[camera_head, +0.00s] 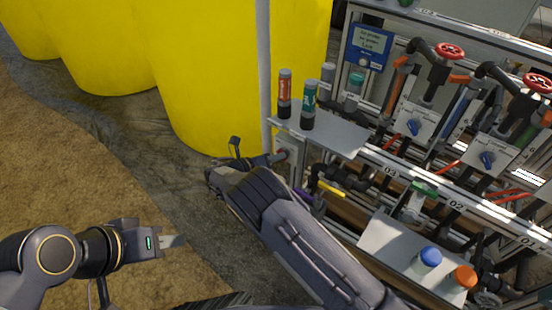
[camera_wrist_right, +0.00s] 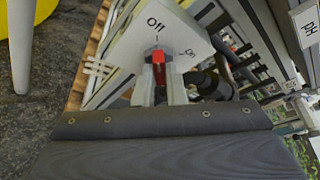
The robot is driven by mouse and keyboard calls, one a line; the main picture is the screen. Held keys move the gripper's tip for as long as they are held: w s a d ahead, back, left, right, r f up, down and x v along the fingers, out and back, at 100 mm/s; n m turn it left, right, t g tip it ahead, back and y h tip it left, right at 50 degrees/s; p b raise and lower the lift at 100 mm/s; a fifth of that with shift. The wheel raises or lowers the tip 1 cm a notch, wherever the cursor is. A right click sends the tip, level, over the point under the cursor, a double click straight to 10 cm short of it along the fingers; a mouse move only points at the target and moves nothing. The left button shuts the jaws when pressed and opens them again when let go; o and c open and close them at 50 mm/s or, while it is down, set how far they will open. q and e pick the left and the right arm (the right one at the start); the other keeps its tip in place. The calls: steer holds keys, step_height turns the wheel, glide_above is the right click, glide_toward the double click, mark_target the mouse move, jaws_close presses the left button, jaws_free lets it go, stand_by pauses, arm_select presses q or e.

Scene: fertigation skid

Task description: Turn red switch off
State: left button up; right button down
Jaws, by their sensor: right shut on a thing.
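The red switch (camera_wrist_right: 158,68) is on a pale panel (camera_wrist_right: 130,52) marked "Off" above it and "On" to its right in the right wrist view. Its red handle stands nearly upright in that view, in line with the "Off" mark. My right gripper (camera_wrist_right: 160,90) is shut on the switch, one finger on each side.
A grey shelf (camera_head: 340,138) with a red bottle (camera_head: 284,88) and a green bottle (camera_head: 309,100) is just above my right gripper. Large yellow tanks (camera_head: 200,70) stand behind. Pipes and red valve wheels (camera_head: 449,51) fill the right. Open ground lies left.

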stand_by(0.4)
steer(key=c, duration=1.5)
jaws_free()
steer(key=p+v, duration=0.1)
steer(key=v, duration=0.7)
steer(key=shift+w+f, duration=0.1)
